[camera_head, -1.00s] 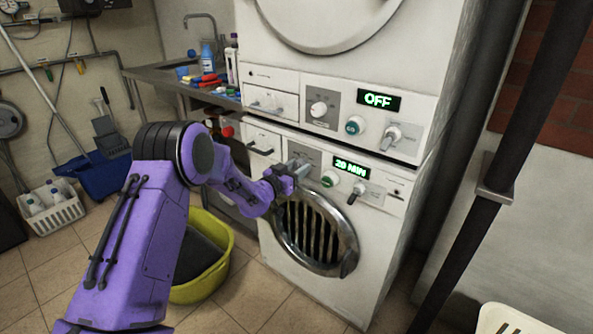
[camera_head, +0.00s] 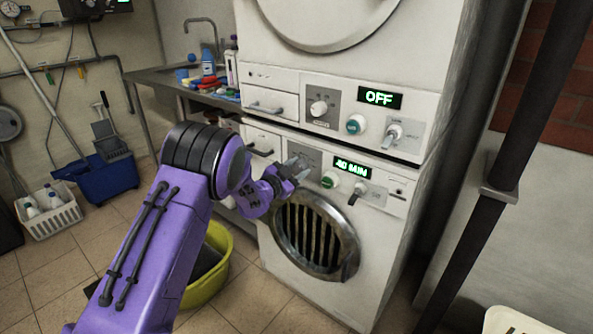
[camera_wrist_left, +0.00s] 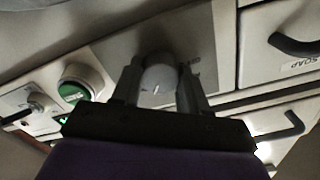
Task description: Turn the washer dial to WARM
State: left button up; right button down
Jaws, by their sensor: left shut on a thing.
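The washer is the lower white machine (camera_head: 282,258), with a round barred door. Its dial (camera_wrist_left: 158,76) is a grey-white knob with a pale pointer line, seen in the left wrist view between my fingers. My left gripper (camera_head: 297,168) is at the left part of the washer's panel, shut on this dial; it also shows in the wrist view (camera_wrist_left: 158,88). In the head view the dial is mostly hidden by the fingers. The marks around the dial are too small to read. The green washer display (camera_head: 351,168) reads 40 MIN. My right gripper is out of view.
Right of the dial are a green button (camera_head: 329,180) and a lever switch (camera_head: 357,193). The upper machine has its own dial (camera_head: 319,108) and a display (camera_head: 379,98) reading OFF. A soap drawer (camera_wrist_left: 285,45) adjoins the panel. A yellow tub (camera_head: 222,240) stands on the floor.

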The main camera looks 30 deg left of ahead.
pick_arm(q)
jog(key=shift+f, duration=0.1)
jog(key=o, duration=1.1)
jog(key=shift+c, duration=0.2)
jog(key=shift+s, duration=0.1)
jog(key=s, duration=1)
jog(key=shift+s+a, duration=0.2)
jog(key=shift+a, duration=0.2)
